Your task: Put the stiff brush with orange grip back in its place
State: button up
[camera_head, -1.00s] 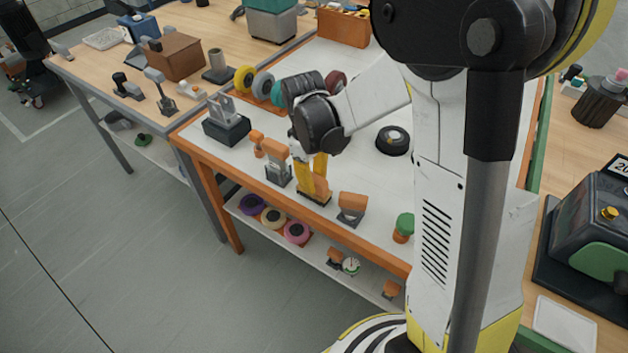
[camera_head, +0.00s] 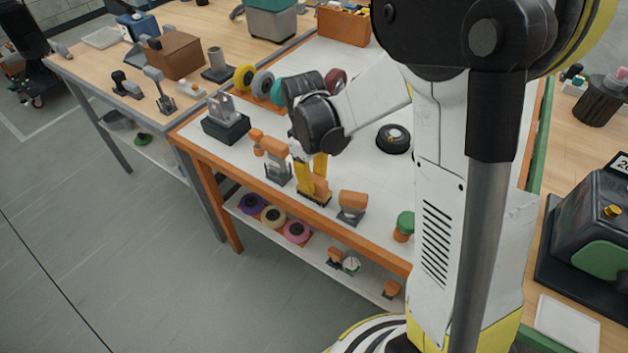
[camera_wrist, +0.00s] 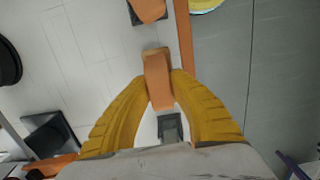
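The stiff brush with orange grip (camera_head: 318,186) stands near the front edge of the white-topped bench, with dark bristles low at the table surface. My gripper (camera_head: 312,180) points down over it with yellow fingers on either side. In the wrist view, the fingertips of my gripper (camera_wrist: 162,82) meet the sides of the orange grip (camera_wrist: 158,72) and look shut on it. Whether the bristles touch the bench is hard to tell. An orange-topped item on a grey stand (camera_head: 278,174) is just left, and another orange block on a dark base (camera_head: 352,201) is just right.
A dark block with grey parts (camera_head: 226,126) and a row of coloured spools (camera_head: 263,84) stand to the left and behind. A black round spool (camera_head: 393,139) lies behind to the right. A green-capped orange item (camera_head: 404,226) is near the front edge. Bare bench lies between.

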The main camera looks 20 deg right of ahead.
jog(key=o, duration=0.4)
jog(key=shift+r, duration=0.1)
jog(key=r, duration=0.8)
jog(key=w+r, duration=0.1)
jog(key=r, duration=0.2)
jog(key=shift+a+r, duration=0.35)
jog(key=shift+r, duration=0.05)
jog(key=shift+s, duration=0.1)
jog(key=s+r+m+t, duration=0.1)
jog(key=s+m+t, duration=0.1)
jog(key=s, duration=0.2)
jog(key=s+r+m+t, duration=0.1)
jog(key=s+m+t, duration=0.1)
jog(key=s, duration=0.3)
jog(key=s+r+m+t, duration=0.1)
jog(key=s+m+t, duration=0.2)
jog(key=s+t, duration=0.1)
jog(key=shift+s+d+r+y, duration=0.25)
jog(key=shift+d+r+y, duration=0.05)
jog(key=shift+d+r, duration=0.1)
